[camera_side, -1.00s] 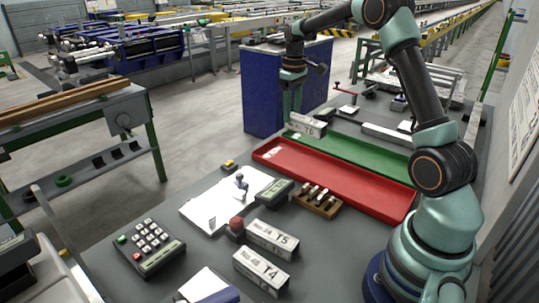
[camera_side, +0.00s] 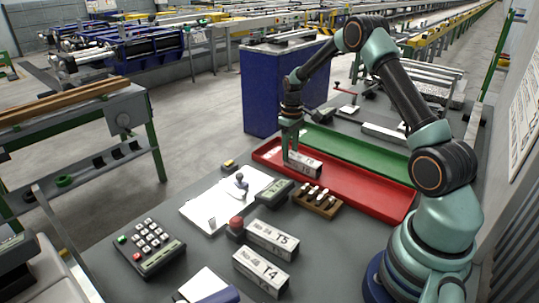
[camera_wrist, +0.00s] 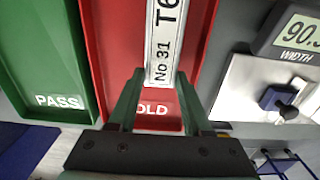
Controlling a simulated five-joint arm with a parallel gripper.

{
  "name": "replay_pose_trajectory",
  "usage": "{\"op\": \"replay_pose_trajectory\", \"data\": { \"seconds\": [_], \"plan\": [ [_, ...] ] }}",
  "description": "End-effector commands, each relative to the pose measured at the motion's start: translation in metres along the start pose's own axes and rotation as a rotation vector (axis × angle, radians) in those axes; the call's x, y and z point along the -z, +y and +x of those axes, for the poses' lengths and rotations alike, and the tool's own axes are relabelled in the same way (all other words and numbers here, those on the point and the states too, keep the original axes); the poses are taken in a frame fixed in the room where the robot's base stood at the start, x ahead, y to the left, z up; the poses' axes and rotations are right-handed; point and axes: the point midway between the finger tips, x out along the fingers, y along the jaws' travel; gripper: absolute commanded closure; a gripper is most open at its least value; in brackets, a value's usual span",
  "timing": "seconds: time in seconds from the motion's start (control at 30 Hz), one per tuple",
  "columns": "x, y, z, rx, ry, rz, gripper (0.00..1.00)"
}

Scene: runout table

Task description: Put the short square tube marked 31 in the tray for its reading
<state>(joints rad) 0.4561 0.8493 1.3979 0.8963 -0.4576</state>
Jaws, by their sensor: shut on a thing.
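The short square tube marked No 31 T6 (camera_side: 305,163) is pale, with dark lettering; its label reads clearly in the wrist view (camera_wrist: 160,42). My gripper (camera_side: 290,150) is shut on one end of it, and its two fingers (camera_wrist: 160,82) flank that end. The tube lies level and lengthwise over the left end of the red tray (camera_side: 365,191), within its walls. I cannot tell whether it touches the floor. The red tray (camera_wrist: 108,40) carries lettering partly hidden by a finger; "OLD" shows. The green tray (camera_wrist: 35,45), marked PASS, is empty beside it.
A gauge display marked WIDTH (camera_wrist: 290,30) shows a reading starting 90, its end cut off. Tubes T5 (camera_side: 272,239) and T4 (camera_side: 261,271) lie in front. A wooden block with small pieces (camera_side: 317,202) stands near the red tray.

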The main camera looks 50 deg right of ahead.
Motion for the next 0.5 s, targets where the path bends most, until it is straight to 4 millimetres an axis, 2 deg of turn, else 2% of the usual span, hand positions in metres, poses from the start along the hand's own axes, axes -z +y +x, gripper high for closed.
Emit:
{"op": "replay_pose_trajectory", "data": {
  "seconds": [0.27, 0.3, 0.33, 0.37, 0.5],
  "plan": [
    [0.0004, 0.0002, 0.0016, 0.0, 0.001, 0.0, 1.0],
    [0.0004, 0.0002, 0.0019, -0.001, 0.001, 0.0, 0.43],
    [0.0004, 0.0002, 0.0017, -0.001, 0.001, 0.0, 0.32],
    [0.0004, 0.0002, 0.0017, -0.001, 0.001, 0.0, 0.21],
    [0.0004, 0.0002, 0.0016, -0.001, 0.001, 0.0, 0.21]
  ]
}}
